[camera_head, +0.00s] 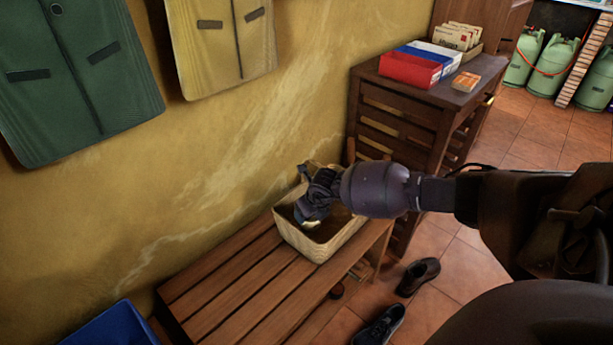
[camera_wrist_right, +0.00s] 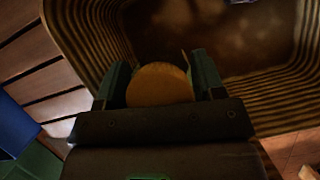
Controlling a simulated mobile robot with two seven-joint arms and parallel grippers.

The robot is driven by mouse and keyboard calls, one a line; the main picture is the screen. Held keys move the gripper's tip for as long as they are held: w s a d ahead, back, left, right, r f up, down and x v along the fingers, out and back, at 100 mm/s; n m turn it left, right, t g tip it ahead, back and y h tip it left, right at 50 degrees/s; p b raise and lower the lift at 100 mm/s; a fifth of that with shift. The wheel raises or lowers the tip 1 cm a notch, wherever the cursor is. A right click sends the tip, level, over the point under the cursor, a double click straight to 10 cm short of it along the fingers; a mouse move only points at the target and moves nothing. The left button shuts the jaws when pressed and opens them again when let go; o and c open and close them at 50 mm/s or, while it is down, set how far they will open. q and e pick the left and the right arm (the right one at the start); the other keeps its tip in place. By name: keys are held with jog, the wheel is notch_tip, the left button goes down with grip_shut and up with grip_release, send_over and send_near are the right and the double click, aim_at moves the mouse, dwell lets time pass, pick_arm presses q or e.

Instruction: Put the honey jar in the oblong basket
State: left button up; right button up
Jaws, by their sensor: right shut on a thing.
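The oblong basket (camera_head: 320,248) is woven, pale tan, and stands on the slatted wooden bench against the yellow wall. My right gripper (camera_head: 309,222) reaches in from the right, pointing down over the basket's opening. In the right wrist view my right gripper (camera_wrist_right: 160,84) is shut on the honey jar (camera_wrist_right: 160,86), which shows as a round amber-yellow top between the two fingers. The ribbed inner walls of the basket (camera_wrist_right: 265,95) surround it there. In the head view the jar is mostly hidden by the gripper. I cannot tell whether it touches the basket floor. My left gripper is not in view.
The slatted bench (camera_head: 225,287) is clear left of the basket. A dark wooden cabinet (camera_head: 400,127) with red and blue boxes stands behind at the right. A blue bin (camera_head: 108,328) is at the lower left. Shoes (camera_head: 418,276) lie on the tiled floor. Coats hang on the wall.

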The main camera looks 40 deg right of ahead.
jog(key=shift+f+b, duration=0.35)
jog(key=shift+f, duration=0.6)
jog(key=shift+f+b, duration=0.4)
jog(key=shift+f, duration=0.2)
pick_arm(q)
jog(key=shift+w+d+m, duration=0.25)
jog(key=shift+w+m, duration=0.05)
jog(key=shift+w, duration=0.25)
pick_arm(e)
jog(key=shift+f, duration=0.1)
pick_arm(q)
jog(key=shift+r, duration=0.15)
pick_arm(e)
jog(key=shift+w, duration=0.1)
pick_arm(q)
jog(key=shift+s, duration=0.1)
pick_arm(e)
jog(key=o, duration=1.1)
